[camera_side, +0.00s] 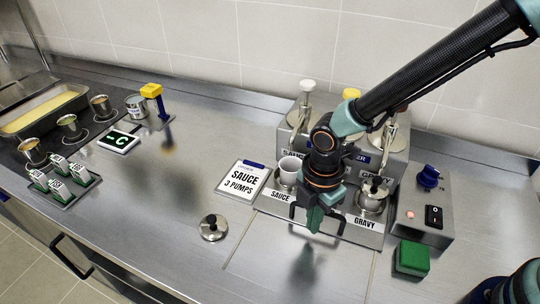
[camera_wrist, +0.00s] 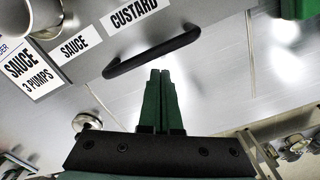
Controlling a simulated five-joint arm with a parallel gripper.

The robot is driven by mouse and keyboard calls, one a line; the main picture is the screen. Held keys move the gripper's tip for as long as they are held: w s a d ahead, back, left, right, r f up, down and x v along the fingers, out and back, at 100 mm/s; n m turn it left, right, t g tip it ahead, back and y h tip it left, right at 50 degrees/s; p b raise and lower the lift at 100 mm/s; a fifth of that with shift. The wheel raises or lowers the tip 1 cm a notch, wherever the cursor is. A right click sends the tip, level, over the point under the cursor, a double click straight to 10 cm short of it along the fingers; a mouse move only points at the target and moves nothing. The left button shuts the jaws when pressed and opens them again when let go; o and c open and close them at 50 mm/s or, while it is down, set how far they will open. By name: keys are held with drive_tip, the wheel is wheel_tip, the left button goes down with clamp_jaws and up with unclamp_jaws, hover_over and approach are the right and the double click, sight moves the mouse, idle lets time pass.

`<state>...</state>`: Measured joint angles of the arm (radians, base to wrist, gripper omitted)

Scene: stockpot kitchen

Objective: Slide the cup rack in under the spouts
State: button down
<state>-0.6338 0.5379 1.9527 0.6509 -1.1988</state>
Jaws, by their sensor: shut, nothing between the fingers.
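The cup rack (camera_side: 272,205) is a metal tray with a SAUCE label at its left and a GRAVY label at its right. It lies in front of the pump dispenser (camera_side: 397,162); my arm hides much of its middle. The wrist view shows the rack's black bar handle (camera_wrist: 152,55) below SAUCE and CUSTARD labels. My gripper (camera_side: 315,228) is shut and empty, pointing down at the rack's front; its fingertips (camera_wrist: 165,72) are close to the handle. Contact is unclear.
A loose lid (camera_side: 213,228) and a SAUCE 3 PUMPS card (camera_side: 242,180) lie left of the rack. A switch box (camera_side: 428,210) and green block (camera_side: 411,258) are at the right. Metal cups (camera_side: 68,127) stand far left. The counter in front is mostly clear.

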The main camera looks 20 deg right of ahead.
wheel_tip(320, 180, up, 9)
idle(1.0)
drive_tip(key=s+d+r+m+t, duration=0.1)
drive_tip(key=d+r+m+t, duration=0.1)
drive_tip(key=d+r+m, duration=0.2)
drive_tip(key=s+d+r+m+t, duration=0.1)
drive_tip(key=d+r+m, duration=0.3)
drive_tip(key=d+m, duration=0.6)
drive_tip(key=s+d+r+m+t, duration=0.1)
drive_tip(key=d+r+m+t, duration=0.1)
drive_tip(key=d+r+m, duration=0.2)
drive_tip(key=d+m, duration=0.3)
drive_tip(key=d, duration=0.2)
drive_tip(key=shift+s+d+r+t, duration=0.15)
drive_tip(key=shift+d+r+t, duration=0.1)
drive_tip(key=shift+r+t, duration=0.05)
